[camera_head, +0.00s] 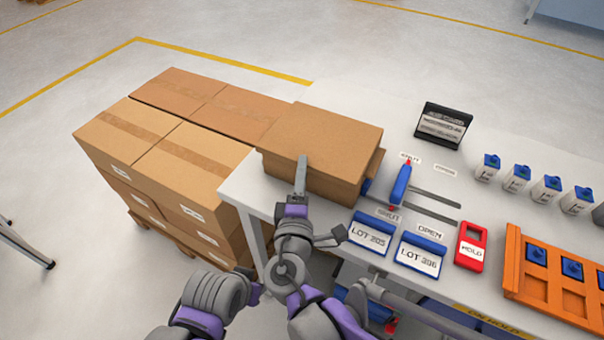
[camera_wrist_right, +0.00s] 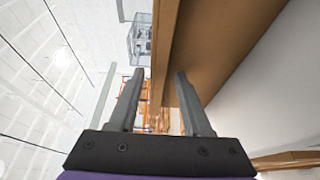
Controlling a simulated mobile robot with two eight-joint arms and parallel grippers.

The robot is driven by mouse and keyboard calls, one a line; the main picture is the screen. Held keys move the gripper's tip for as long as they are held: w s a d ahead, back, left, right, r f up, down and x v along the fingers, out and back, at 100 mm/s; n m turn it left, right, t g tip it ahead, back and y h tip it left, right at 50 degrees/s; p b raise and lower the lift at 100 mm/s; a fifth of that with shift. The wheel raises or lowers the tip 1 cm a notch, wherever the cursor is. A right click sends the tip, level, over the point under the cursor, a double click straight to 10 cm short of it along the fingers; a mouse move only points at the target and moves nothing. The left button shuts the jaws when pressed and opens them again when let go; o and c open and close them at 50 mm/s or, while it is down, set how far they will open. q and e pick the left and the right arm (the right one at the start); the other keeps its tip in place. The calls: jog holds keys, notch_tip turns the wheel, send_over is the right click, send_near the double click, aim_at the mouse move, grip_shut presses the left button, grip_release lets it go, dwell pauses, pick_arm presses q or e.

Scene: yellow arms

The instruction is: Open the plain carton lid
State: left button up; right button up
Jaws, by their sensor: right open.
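The plain brown carton (camera_head: 315,184) stands on the near left corner of the white table. Its lid (camera_head: 325,137) lies flat across the top, and I see no opening into the carton. My right gripper (camera_head: 301,170) is upright at the lid's near edge, jaws open. In the right wrist view, the lid's brown edge (camera_wrist_right: 164,55) runs between the two spread fingers of the same gripper (camera_wrist_right: 159,75). I cannot tell whether either finger touches it. My left gripper is not in view.
Stacked cartons (camera_head: 190,135) on a pallet stand left of the table (camera_head: 395,115). Right of the carton are a blue-handled slider (camera_head: 401,184), blue LOT signs (camera_head: 370,232), a red HOLD tag (camera_head: 470,246), an orange rack (camera_head: 540,275) and several white bottles (camera_head: 517,178).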

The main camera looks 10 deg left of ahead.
grip_shut()
dwell(1.4)
